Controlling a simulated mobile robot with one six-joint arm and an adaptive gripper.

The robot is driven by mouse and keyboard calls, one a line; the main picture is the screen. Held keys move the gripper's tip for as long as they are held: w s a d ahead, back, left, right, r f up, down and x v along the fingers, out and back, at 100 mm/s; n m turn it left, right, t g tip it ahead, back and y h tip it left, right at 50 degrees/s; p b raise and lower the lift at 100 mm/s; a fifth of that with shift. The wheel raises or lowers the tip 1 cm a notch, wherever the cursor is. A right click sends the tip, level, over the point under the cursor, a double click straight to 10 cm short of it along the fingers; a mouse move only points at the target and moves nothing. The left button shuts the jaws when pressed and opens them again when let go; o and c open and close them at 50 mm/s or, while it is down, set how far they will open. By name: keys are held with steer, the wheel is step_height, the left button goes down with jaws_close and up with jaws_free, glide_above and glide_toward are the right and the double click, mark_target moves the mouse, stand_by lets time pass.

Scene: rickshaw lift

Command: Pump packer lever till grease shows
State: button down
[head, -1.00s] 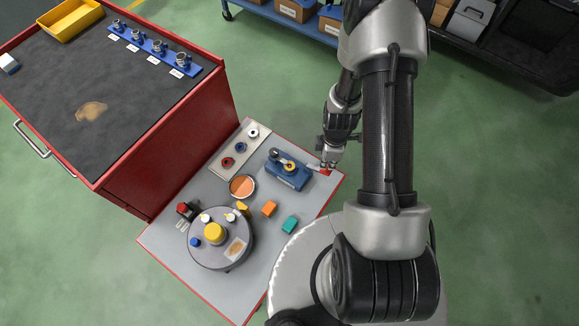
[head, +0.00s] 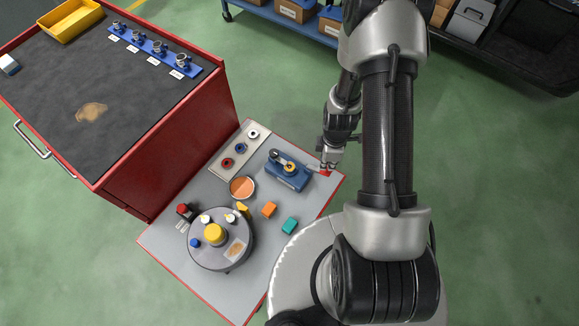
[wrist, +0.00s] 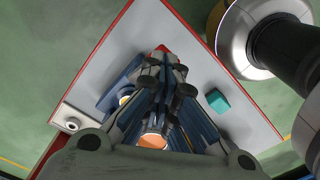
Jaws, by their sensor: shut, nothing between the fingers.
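The blue packer (head: 287,175) sits on the grey table with a yellow cap and a dark-knobbed arm on top. A small red piece (head: 325,173), possibly the lever's end, shows at its right by the table edge. My gripper (head: 327,168) is shut and empty just over that red piece; I cannot tell whether they touch. In the wrist view, my fingers (wrist: 160,72) hide much of the packer (wrist: 118,88), and red shows around their tips. A round dish of orange-brown stuff (head: 242,187) lies left of the packer. I cannot make out grease at the packer.
A round grey turntable (head: 226,255) with yellow, white and blue knobs stands at the table's front left. Orange (head: 269,209) and teal (head: 290,226) blocks lie nearby. A pale strip (head: 240,150) holds several rings. A red cabinet (head: 180,140) borders the left.

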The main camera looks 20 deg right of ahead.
steer(key=shift+f, duration=0.1)
steer(key=shift+f+b, duration=1.85)
steer(key=shift+f, duration=0.35)
steer(key=shift+r+p, duration=3.2)
steer(key=shift+r, duration=1.1)
steer(key=shift+r, duration=0.1)
steer(key=w+a+r+m+t, duration=0.1)
steer(key=a+r+m, duration=0.15)
steer(key=r, duration=0.95)
steer(key=a+r+m+t, duration=0.15)
steer(key=r+m, duration=0.25)
steer(key=r, duration=0.8)
steer(key=s+a+r+m+t, duration=0.1)
steer(key=s+a+r+m, duration=0.2)
steer(key=s+r, duration=0.4)
steer(key=s+a+r+m+t, duration=0.1)
steer(key=s+a+r+m, duration=0.2)
steer(key=s+r, duration=0.4)
steer(key=shift+s+a+r+m, duration=0.3)
steer(key=shift+a+r+m, duration=0.05)
steer(key=shift+r+m, duration=0.2)
